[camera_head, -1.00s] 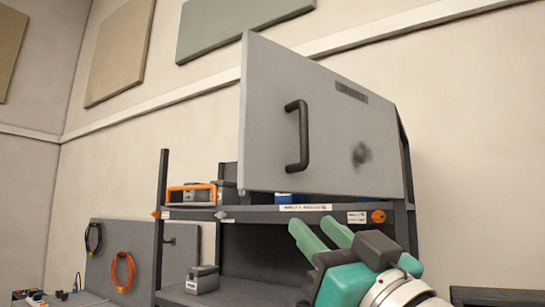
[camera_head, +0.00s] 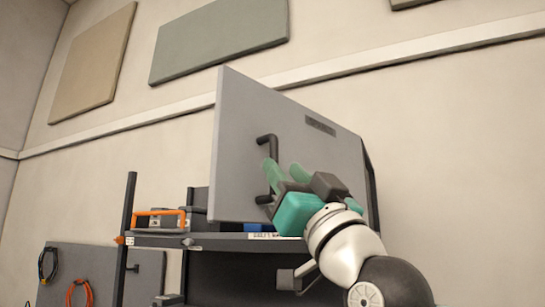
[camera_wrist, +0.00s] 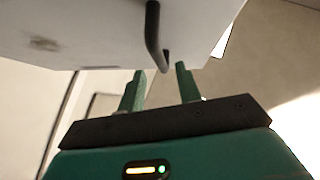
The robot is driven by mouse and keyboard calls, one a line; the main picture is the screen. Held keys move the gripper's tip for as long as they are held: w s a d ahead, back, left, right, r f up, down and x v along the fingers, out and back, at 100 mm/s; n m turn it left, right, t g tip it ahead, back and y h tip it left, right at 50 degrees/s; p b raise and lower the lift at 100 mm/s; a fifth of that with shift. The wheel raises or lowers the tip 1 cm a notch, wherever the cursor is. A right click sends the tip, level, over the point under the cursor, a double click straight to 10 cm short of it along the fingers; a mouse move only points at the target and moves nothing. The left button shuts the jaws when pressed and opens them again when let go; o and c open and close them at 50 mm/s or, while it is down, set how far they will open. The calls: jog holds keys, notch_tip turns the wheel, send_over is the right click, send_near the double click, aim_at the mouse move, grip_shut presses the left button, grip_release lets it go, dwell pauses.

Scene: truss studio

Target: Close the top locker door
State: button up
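The grey top locker door (camera_head: 245,140) stands swung open above the shelf in the head view, its outer face toward me. It also fills the top of the wrist view (camera_wrist: 100,25). Its dark bar handle (camera_head: 268,147) runs upright near the door's left edge; my gripper hides part of it. My gripper (camera_head: 272,175) is in front of the handle in the head view. In the wrist view my green fingers (camera_wrist: 160,85) are apart, and the handle (camera_wrist: 153,30) comes down toward the gap between them. I cannot tell whether they touch it.
The dark shelf rack (camera_head: 180,241) stands below the door. An orange-handled grey case (camera_head: 160,219) sits on it at the left. A grey panel with cable coils (camera_head: 95,265) stands lower left. Flat panels (camera_head: 220,38) hang on the wall behind.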

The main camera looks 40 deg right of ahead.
aim_at(276, 160)
jog(key=x, duration=0.5)
jog(key=shift+a, duration=0.15)
jog(key=shift+s, duration=0.1)
jog(key=shift+c, duration=0.4)
grip_shut()
